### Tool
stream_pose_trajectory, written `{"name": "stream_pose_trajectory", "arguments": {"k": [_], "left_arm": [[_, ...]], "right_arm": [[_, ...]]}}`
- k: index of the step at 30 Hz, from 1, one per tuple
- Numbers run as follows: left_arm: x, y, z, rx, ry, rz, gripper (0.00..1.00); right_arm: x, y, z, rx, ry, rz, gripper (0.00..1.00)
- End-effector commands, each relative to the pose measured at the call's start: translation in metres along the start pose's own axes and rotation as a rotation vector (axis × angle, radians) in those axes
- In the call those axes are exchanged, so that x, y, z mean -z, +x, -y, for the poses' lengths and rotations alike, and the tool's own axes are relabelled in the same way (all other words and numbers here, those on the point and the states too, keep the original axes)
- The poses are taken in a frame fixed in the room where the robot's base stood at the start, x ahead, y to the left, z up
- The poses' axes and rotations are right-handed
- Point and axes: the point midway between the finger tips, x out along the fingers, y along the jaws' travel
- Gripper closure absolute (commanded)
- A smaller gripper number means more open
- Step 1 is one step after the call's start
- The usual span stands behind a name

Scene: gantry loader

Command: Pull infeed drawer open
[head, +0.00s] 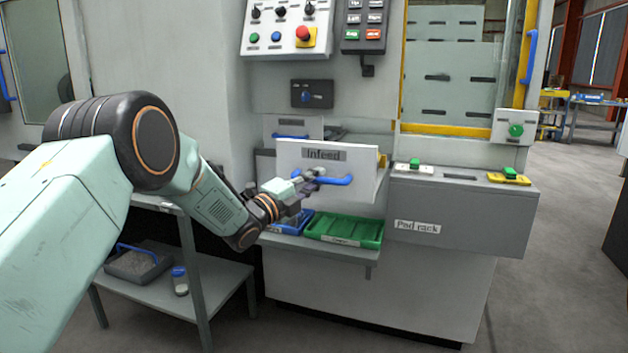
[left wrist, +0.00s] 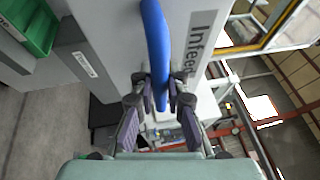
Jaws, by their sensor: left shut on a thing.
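The infeed drawer (head: 360,165) has a white front with an "Infeed" label and a blue bar handle (head: 338,181). It stands out from the machine's face in the head view. My left gripper (head: 312,178) is at the left part of the handle and shut on it. In the left wrist view the blue handle (left wrist: 156,40) runs down between the two fingers (left wrist: 160,95), with the drawer front (left wrist: 115,35) behind it. How far the drawer is out of its housing is hard to tell. My right gripper is in neither view.
A green tray (head: 345,230) and a blue tray (head: 290,222) sit on a shelf below the drawer. The grey pad rack (head: 460,205) juts out at right. A control panel (head: 285,27) is above. A grey cart (head: 205,285) stands at lower left. Floor at right is clear.

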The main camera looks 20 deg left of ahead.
Motion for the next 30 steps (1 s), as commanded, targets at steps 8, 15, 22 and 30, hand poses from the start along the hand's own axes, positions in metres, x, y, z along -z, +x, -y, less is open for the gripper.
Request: {"name": "stream_pose_trajectory", "arguments": {"k": [8, 15, 22, 30], "left_arm": [[-0.0010, 0.0035, 0.0010, 0.004, 0.001, 0.000, 1.00], [-0.0009, 0.0032, 0.0009, 0.003, 0.001, 0.000, 0.74], [-0.0005, 0.0016, 0.0008, 0.002, 0.001, 0.000, 0.63], [-0.0005, -0.0033, 0.0010, 0.001, 0.001, 0.001, 0.63]], "right_arm": [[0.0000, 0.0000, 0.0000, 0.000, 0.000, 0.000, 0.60], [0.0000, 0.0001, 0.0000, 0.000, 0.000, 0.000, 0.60], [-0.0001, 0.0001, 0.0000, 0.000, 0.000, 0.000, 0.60], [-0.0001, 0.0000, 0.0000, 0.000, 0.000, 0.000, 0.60]]}}
